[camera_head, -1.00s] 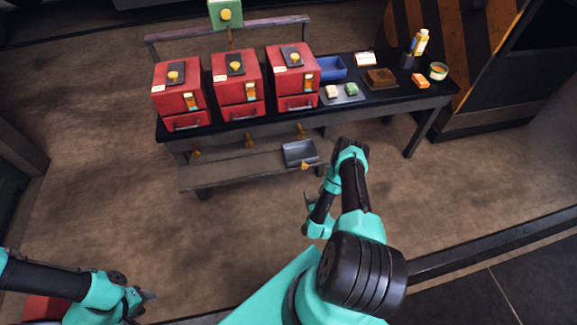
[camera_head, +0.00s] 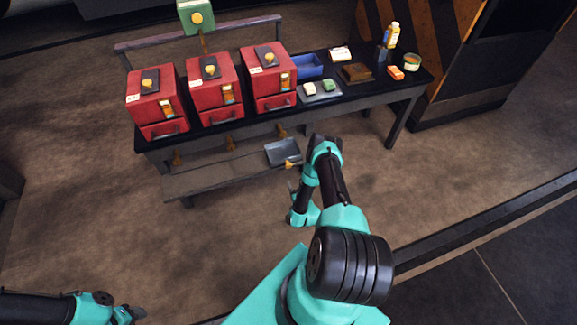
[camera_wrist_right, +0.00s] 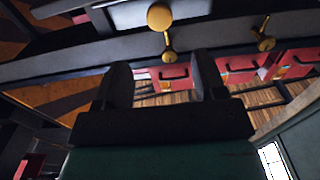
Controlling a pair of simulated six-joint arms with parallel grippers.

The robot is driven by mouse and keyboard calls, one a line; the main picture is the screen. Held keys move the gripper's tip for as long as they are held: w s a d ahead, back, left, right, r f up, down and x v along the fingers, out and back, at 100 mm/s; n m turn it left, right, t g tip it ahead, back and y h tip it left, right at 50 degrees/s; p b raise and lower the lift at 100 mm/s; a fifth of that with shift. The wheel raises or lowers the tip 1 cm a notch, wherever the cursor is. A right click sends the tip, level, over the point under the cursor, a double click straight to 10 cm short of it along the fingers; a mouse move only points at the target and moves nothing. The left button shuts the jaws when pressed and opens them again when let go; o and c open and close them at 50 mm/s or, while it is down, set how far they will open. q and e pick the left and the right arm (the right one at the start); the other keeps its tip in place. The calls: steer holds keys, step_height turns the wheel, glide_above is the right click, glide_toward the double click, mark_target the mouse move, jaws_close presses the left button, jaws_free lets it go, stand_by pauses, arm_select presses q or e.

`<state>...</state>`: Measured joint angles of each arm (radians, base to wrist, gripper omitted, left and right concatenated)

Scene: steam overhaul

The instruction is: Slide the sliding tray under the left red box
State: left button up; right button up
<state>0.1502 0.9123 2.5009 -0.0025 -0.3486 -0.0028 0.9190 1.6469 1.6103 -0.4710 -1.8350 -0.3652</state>
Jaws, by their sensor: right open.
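The grey sliding tray (camera_head: 282,150) is at the right end of the low rail, below the right red box (camera_head: 267,82). A yellow knob (camera_head: 291,165) is at its front edge. The left red box (camera_head: 152,100) stands on the left end of the table. My right gripper (camera_head: 293,188) is below and in front of the tray, apart from it. In the right wrist view its fingers (camera_wrist_right: 160,84) are spread and empty, with a yellow knob (camera_wrist_right: 160,16) beyond them. My left gripper (camera_head: 136,313) is at the bottom left, too small to read.
The middle red box (camera_head: 212,92) stands between the other two. The low rail (camera_head: 215,178) is bare left of the tray. A blue bin (camera_head: 308,67) and small items sit on the table's right.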

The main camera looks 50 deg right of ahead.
mark_target(289, 166)
steer(key=x, duration=1.1)
steer(key=shift+w+d, duration=0.1)
steer(key=shift+w, duration=0.15)
jaws_close()
